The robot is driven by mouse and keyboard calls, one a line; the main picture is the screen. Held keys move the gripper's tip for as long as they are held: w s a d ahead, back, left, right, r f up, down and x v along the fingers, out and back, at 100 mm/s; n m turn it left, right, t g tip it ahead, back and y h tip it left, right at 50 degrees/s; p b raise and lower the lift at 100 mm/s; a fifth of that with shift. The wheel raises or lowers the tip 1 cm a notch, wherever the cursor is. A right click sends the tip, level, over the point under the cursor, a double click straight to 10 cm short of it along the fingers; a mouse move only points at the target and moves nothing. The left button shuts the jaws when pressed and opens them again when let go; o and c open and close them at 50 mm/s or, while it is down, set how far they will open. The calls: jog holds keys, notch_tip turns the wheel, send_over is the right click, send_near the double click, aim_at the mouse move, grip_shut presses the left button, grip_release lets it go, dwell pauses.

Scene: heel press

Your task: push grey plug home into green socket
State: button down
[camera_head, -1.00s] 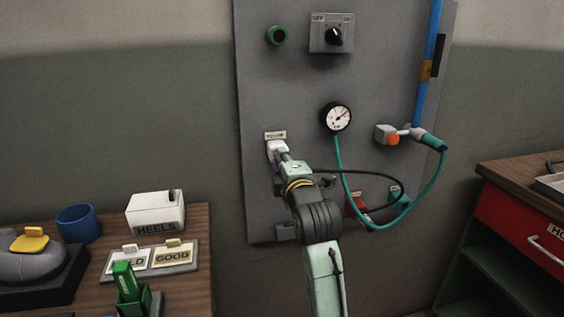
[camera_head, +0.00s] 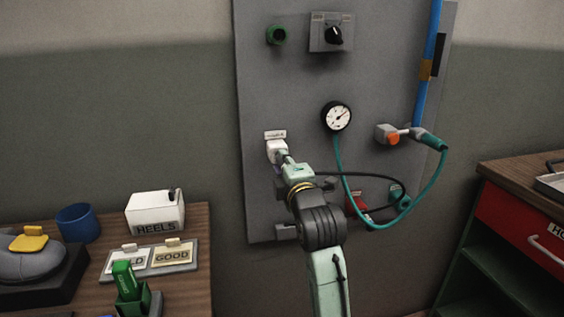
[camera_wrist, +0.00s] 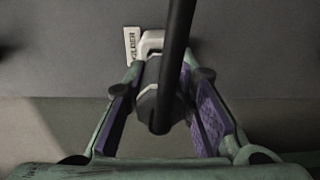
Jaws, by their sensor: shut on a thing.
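The green socket (camera_head: 277,35) is a ring high on the grey panel's left side, well above my gripper, and it looks empty. My gripper (camera_head: 284,161) is at a white socket housing (camera_head: 276,148) lower on the panel. In the wrist view, my gripper (camera_wrist: 160,88) is shut on the grey plug (camera_wrist: 148,100), between its purple pads. A black cable crosses in front of the plug and hides part of it. The plug lies in line with the white housing (camera_wrist: 151,42); I cannot tell whether it is still seated there.
The panel (camera_head: 300,90) also carries a rotary switch (camera_head: 332,35), a gauge (camera_head: 336,117) and a lever valve (camera_head: 388,134) with a teal hose (camera_head: 436,180). The black cable (camera_head: 375,178) loops right of my gripper. A bench (camera_head: 200,225) stands left, a red-drawer cabinet (camera_head: 520,232) right.

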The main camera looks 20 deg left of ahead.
jog(key=shift+b+v, duration=0.3)
jog(key=shift+v, duration=1.95)
notch_tip(320, 180, up, 28)
jog(key=s+d+p, duration=0.1)
jog(key=p, duration=0.6)
jog(key=shift+s, duration=0.3)
dwell(1.3)
jog(key=shift+x, duration=2.45)
